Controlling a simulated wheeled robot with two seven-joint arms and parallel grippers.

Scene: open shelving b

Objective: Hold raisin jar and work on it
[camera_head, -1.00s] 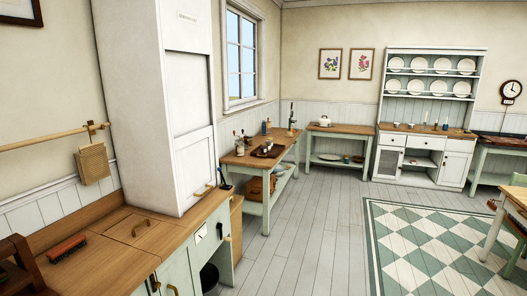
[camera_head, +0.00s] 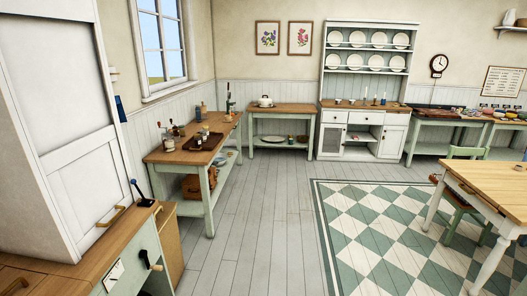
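I cannot pick out the raisin jar for certain. Several small jars and bottles stand on the wooden-topped side table (camera_head: 224,124) under the window; one is a glass jar (camera_head: 169,144) at its near left end. A dark tray (camera_head: 193,148) with small items on it lies beside that jar. The labels are too small to read. Neither of my grippers is in view.
A wood-topped counter (camera_head: 92,262) and tall white cabinet (camera_head: 62,130) stand close on the left. A wooden table (camera_head: 495,178) and green chair (camera_head: 462,208) stand at right. The grey plank floor (camera_head: 255,230) between is clear. A white dresser (camera_head: 362,135) stands at the back.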

